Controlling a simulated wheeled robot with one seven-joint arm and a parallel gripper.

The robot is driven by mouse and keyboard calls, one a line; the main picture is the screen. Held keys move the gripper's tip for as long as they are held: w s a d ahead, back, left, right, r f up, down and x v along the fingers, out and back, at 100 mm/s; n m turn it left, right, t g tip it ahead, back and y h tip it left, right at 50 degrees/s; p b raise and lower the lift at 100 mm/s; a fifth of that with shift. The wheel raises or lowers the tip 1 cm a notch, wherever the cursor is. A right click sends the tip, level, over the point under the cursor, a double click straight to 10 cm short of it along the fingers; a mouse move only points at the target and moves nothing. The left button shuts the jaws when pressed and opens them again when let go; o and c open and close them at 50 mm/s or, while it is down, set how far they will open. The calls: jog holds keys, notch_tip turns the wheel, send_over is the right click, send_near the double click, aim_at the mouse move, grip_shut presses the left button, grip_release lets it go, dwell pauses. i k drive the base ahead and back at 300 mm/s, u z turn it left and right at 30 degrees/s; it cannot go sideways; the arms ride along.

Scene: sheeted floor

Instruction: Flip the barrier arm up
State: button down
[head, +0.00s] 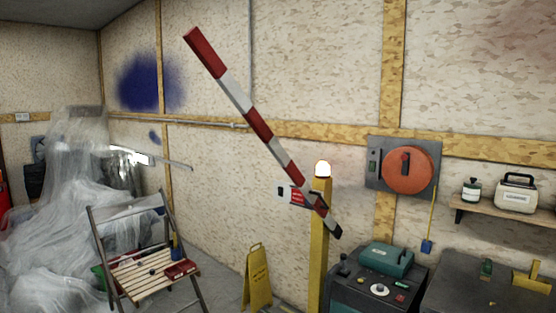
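The barrier arm (257,123) is a red and white striped bar. It is tilted, with its red free end high at the upper left and its dark short end low at the right. It is mounted near the top of a yellow post (319,250) with a lit lamp (322,168) on top. A small red and white sign (298,196) shows beside the post, behind the bar. My gripper is not in view.
A folding chair (150,275) with small items stands at the left, before plastic sheeting (50,250). A yellow floor sign (257,280) stands left of the post. A dark cabinet (365,296) and a dark table (470,285) stand at the right. A shelf (500,208) is on the wall.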

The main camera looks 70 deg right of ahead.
aim_at(193, 38)
jog(key=u, duration=0.05)
jog(key=k, duration=1.2)
jog(key=z, duration=0.6)
jog(key=i, duration=0.8)
jog(key=z, duration=0.45)
jog(key=i, duration=0.9)
jog(key=u, duration=0.25)
